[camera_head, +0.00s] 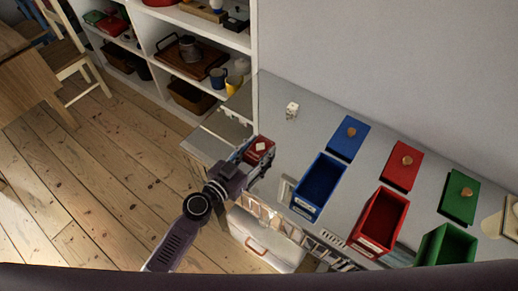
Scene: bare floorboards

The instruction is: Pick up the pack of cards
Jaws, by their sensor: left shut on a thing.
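The pack of cards (259,147) looks like a small red box with a pale patch on its upper face. It is at the left part of the grey counter top, near its front edge. My left gripper (257,157) reaches in from the lower left and is shut on the pack. The gripper's fingers hide part of the pack's sides. I cannot tell whether the pack touches the counter or is held just above it. My right gripper is not in view.
On the grey counter (275,110) stand open blue (319,186), red (380,222) and green (445,244) boxes, with knobbed lids behind them. A small white die-like object (292,109) lies near the wall. Shelves (215,38) and a chair (72,62) are at the left.

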